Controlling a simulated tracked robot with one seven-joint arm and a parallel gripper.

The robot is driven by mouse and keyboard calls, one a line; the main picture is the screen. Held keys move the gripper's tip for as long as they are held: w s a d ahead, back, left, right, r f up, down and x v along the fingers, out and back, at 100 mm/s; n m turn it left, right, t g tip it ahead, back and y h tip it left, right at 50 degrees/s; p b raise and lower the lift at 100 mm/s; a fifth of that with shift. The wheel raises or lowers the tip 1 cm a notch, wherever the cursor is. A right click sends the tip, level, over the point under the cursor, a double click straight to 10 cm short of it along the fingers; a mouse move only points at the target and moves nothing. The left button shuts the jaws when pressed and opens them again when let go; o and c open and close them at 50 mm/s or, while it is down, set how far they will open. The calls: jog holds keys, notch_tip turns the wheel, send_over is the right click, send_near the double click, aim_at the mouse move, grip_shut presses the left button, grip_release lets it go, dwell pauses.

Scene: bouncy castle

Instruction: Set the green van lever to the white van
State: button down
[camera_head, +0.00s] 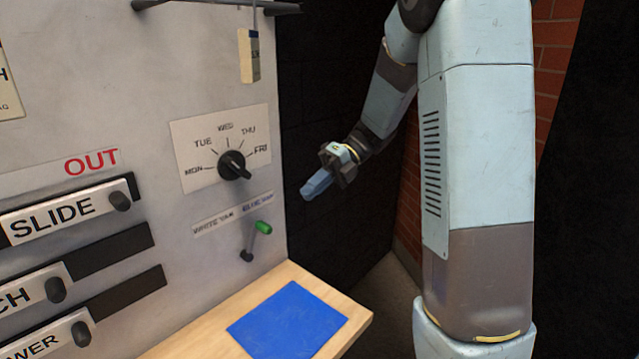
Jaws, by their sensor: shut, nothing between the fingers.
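The van lever has a green grip (263,227) on a thin dark stem that rises from a dark pivot (246,255) low on the grey panel. It tilts up and to the right, toward the "BLUE VAN" label (258,201). The "WHITE VAN" label (214,222) is to the left of it, above the pivot. My gripper (306,193) is shut and empty, with blue-grey fingers. It hangs in front of the dark background, up and to the right of the green grip and apart from it.
A weekday dial (233,165) with a black knob sits above the lever. A wooden shelf (190,335) with a blue square (287,320) juts out below. Slider plates with black knobs, including "SLIDE" (60,215), are at left. A tag (249,56) hangs above. A brick wall (553,60) is behind.

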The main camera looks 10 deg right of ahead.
jog(key=x, duration=0.9)
dwell(0.3)
